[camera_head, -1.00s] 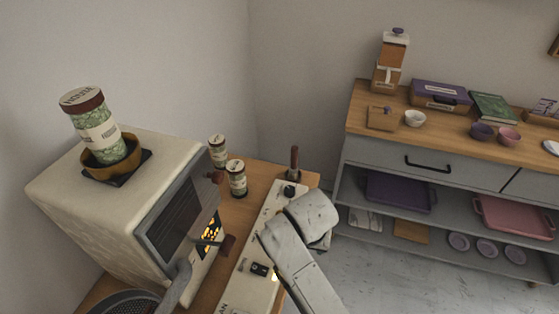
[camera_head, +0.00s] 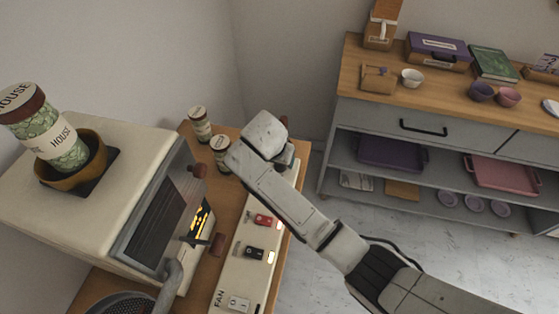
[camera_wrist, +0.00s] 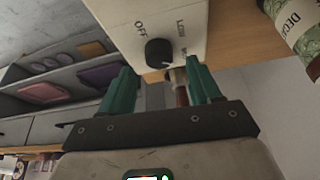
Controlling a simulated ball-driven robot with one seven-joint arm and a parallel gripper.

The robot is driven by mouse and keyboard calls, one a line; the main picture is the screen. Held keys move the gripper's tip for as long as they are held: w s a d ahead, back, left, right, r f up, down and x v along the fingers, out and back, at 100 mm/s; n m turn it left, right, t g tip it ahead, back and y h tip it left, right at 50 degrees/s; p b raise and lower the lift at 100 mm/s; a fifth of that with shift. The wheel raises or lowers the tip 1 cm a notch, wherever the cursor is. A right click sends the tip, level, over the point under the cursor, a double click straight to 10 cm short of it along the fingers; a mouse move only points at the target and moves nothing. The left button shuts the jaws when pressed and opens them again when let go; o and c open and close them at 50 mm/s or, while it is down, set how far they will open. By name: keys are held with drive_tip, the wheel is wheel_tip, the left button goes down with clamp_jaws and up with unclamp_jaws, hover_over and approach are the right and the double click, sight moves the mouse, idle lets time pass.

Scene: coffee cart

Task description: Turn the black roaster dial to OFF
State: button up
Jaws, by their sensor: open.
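The black dial (camera_wrist: 158,53) sits on the end of a cream control panel (camera_wrist: 130,20) in the wrist view. OFF is printed on one side of it and LOW on the other, with a further label partly hidden. I cannot tell clearly which label it points to. My gripper (camera_wrist: 161,82) is open, its green fingers apart with the dial showing between and just beyond them; nothing is held. In the head view my arm hides the dial and the fingers. The cream roaster (camera_head: 120,150) shows an orange glow in its front.
The panel in the head view (camera_head: 232,275) also carries a red switch (camera_head: 264,220), a black switch (camera_head: 254,253) and a white FAN switch (camera_head: 238,303). Labelled canisters (camera_head: 199,124) stand behind my arm. A grey shelf unit (camera_head: 420,125) is at the right, with open floor in front.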

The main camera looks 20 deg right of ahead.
drive_tip(key=shift+x, duration=1.6)
drive_tip(key=c, duration=1)
